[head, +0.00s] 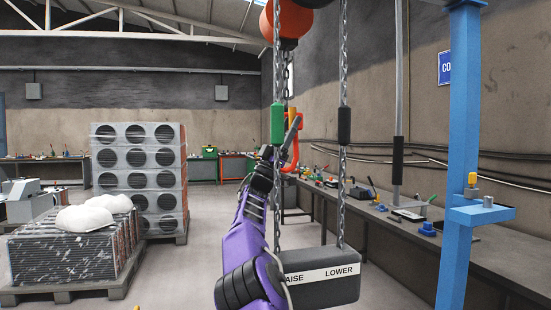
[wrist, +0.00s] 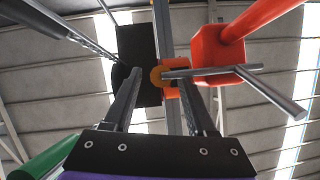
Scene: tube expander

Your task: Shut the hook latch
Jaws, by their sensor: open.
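The red-orange hook (head: 292,150) hangs under the hoist chain in the head view, just right of the end of my purple arm. In the wrist view a red-orange block with a shaft (wrist: 215,52) fills the upper right, and an orange rounded part (wrist: 157,76) shows between the fingertips. A grey bar (wrist: 205,72) runs across in front of the block. I cannot tell for sure whether it is the latch or how far the latch stands open. My gripper (wrist: 161,72) is open, its fingers pointing up at these parts, with nothing visibly clamped. In the head view its fingertips are too small to read.
Chains with a green sleeve (head: 277,124) and a black sleeve (head: 344,125) hang close to my arm. A RAISE/LOWER block (head: 318,275) hangs below. A blue post (head: 460,150) and long workbench (head: 400,218) stand right; stacked tube bundles (head: 140,170) stand left.

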